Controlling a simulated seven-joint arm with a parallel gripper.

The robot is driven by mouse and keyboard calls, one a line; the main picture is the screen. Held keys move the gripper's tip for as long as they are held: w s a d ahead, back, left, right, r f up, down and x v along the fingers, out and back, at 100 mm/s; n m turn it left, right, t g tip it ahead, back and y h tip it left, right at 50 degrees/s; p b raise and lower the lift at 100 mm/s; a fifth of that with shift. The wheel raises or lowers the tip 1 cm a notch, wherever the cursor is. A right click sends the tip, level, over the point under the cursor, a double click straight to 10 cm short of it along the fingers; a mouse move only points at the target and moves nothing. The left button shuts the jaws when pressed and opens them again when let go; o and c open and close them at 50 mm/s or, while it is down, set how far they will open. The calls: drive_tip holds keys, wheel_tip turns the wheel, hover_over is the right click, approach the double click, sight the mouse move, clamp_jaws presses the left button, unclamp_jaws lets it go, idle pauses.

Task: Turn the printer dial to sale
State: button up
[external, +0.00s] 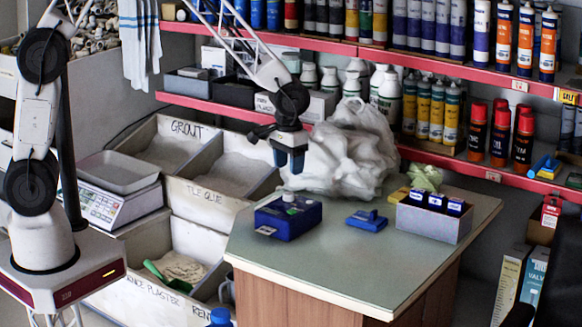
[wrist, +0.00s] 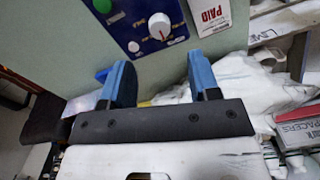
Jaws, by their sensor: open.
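The printer is a dark blue box (external: 288,218) near the left edge of the counter, with a pale knob on top. In the wrist view its blue face (wrist: 135,32) carries a round white dial (wrist: 159,24) with a reddish pointer mark. A green button (wrist: 111,18) sits left of the dial. The small markings around the dial are too small to read. My gripper (external: 290,168) hangs above the printer, apart from it. In the wrist view my gripper (wrist: 160,75) is open and empty, its blue fingers spread below the dial in the picture.
A white card reading PAID (wrist: 210,15) lies by the printer's edge. A small blue object (external: 367,221) and a box of blue items (external: 433,220) stand to the right on the counter (external: 350,265). A crumpled white plastic bag (external: 345,150) bulges close behind my gripper.

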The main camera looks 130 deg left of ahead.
sight(289, 193)
drive_tip(key=shift+f, duration=0.1)
drive_tip(key=shift+f, duration=3.8)
drive_tip(key=c, duration=0.9)
